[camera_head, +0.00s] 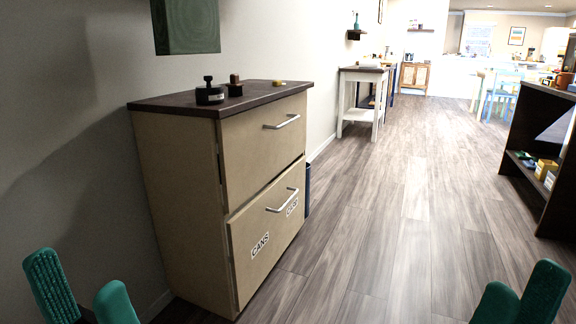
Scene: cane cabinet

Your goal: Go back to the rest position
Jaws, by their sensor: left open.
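My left gripper (83,294) is at the bottom left corner, in front of the cabinet and to the left of its front. Its two green fingertips stand apart with nothing between them. My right gripper (520,300) is at the bottom right corner, over the floor and well away from the cabinet. Its green fingertips overlap in the view, so their gap is unclear; no held object shows. Both arms are outside the picture.
A beige cabinet (170,190) with a dark top stands against the left wall. Its lower drawer (268,235), labelled CANS, sits slightly forward. Small dark items (210,94) stand on top. A dark shelf (540,130) is at right. The wooden floor (400,230) between is clear.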

